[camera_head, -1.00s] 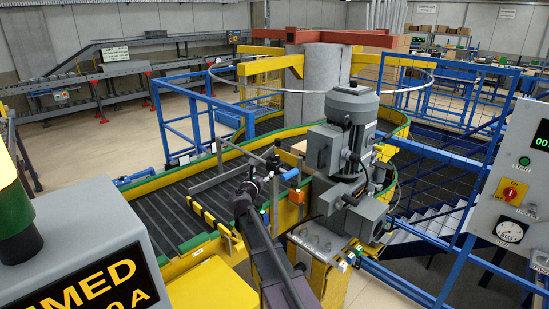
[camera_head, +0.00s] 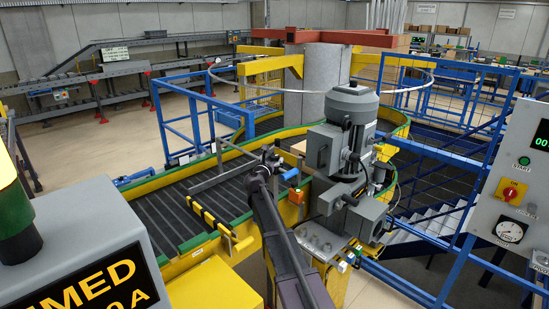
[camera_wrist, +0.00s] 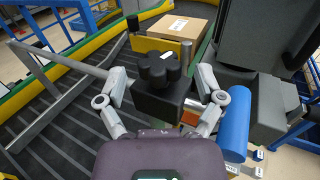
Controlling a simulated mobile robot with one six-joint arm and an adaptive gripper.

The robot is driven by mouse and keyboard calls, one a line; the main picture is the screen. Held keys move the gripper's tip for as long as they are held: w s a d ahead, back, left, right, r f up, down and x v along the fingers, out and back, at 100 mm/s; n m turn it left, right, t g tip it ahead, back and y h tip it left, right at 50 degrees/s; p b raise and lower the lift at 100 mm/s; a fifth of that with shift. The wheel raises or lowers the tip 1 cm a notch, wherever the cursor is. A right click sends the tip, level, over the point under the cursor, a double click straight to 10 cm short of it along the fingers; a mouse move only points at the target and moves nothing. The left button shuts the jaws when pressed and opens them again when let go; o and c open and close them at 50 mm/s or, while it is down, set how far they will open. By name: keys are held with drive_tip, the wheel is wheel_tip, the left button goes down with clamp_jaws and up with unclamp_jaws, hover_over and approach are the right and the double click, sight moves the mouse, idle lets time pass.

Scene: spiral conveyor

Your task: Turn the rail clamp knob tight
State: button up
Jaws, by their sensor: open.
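The rail clamp knob (camera_wrist: 158,68) is black and lobed, on top of a black clamp block (camera_wrist: 160,103) in the wrist view. My gripper (camera_wrist: 161,80) is open, with one finger left of the knob and one right of it. A clear gap shows on the left; I cannot tell whether the right finger touches anything. A grey rail (camera_wrist: 85,62) runs left from near the clamp. In the head view my gripper (camera_head: 274,160) is small and dark at the conveyor's near edge, and the knob cannot be made out behind it.
A cardboard box (camera_wrist: 182,27) lies on the dark conveyor (camera_wrist: 50,130) beyond the clamp. A grey motor unit (camera_head: 345,150) stands right of my arm, and a control panel (camera_head: 515,190) is farther right.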

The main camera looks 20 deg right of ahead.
sight(274, 155)
drive_tip(key=shift+x, duration=1.3)
drive_tip(key=c, duration=1.2)
drive_tip(key=shift+o, duration=0.2)
drive_tip(key=shift+m+g+h, duration=0.4)
drive_tip(key=shift+h, duration=0.1)
drive_tip(key=m+g+h, duration=0.3)
drive_tip(key=shift+w+a+g, duration=0.1)
drive_tip(key=shift+w+g, duration=0.1)
drive_tip(key=shift+g, duration=0.1)
drive_tip(key=m+g+h, duration=0.1)
drive_tip(key=m+g, duration=0.1)
drive_tip(key=m+g+h, duration=0.1)
drive_tip(key=m+g, duration=0.1)
drive_tip(key=g, duration=0.1)
drive_tip(key=shift+g+h, duration=0.3)
drive_tip(key=m+g, duration=0.2)
drive_tip(key=g, duration=0.1)
drive_tip(key=m+g, duration=0.2)
drive_tip(key=g, duration=0.1)
drive_tip(key=shift+g, duration=0.3)
drive_tip(key=shift+s+m+g+y, duration=0.15)
drive_tip(key=shift+m+g+y, duration=0.25)
drive_tip(key=shift+m+g, duration=1.65)
drive_tip(key=shift+n+g, duration=0.25)
drive_tip(key=shift+g, duration=0.3)
